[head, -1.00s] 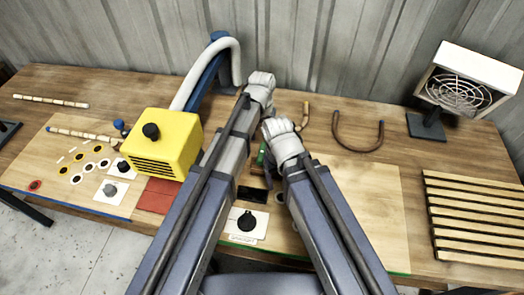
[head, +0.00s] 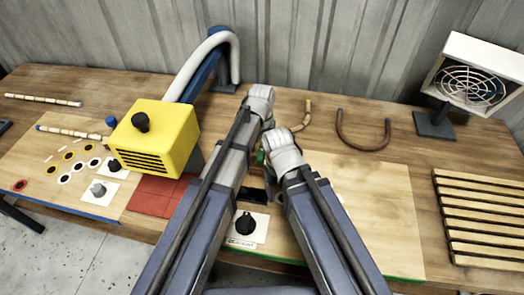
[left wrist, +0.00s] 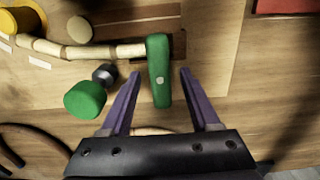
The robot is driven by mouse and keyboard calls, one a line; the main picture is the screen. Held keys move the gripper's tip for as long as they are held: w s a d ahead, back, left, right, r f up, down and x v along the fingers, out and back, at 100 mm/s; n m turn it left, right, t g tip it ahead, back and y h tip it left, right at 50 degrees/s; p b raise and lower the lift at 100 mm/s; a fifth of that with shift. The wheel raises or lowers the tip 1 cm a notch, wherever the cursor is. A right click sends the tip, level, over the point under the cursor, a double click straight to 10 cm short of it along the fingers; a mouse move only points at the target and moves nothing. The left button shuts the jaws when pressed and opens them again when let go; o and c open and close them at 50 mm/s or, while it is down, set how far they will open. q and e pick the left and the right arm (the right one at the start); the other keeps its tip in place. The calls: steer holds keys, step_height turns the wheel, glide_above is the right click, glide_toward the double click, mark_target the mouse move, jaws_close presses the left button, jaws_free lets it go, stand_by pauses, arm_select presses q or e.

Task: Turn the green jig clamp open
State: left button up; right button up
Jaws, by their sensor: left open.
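The green jig clamp (left wrist: 159,70) is a lever lying across the end of a jointed rattan cane (left wrist: 95,50) in the left wrist view. A small green patch between my arms (head: 261,157) shows in the head view; the rest there is hidden by my arms. My left gripper (left wrist: 160,74) is open, its two purple fingers on either side of the clamp's lower end, with gaps on both sides. Its fingers are hidden in the head view. A round green knob (left wrist: 85,99) sits left of the fingers. My right gripper's fingers are hidden.
A yellow box with a black knob (head: 157,138) and a white hose (head: 200,62) stand left of my arms. A curved dark rod (head: 362,146) lies behind right. A fan heater (head: 470,78) and slatted rack (head: 485,220) are at right. Bare board shows right of my arms.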

arm_select(q)
jaws_close()
stand_by(0.5)
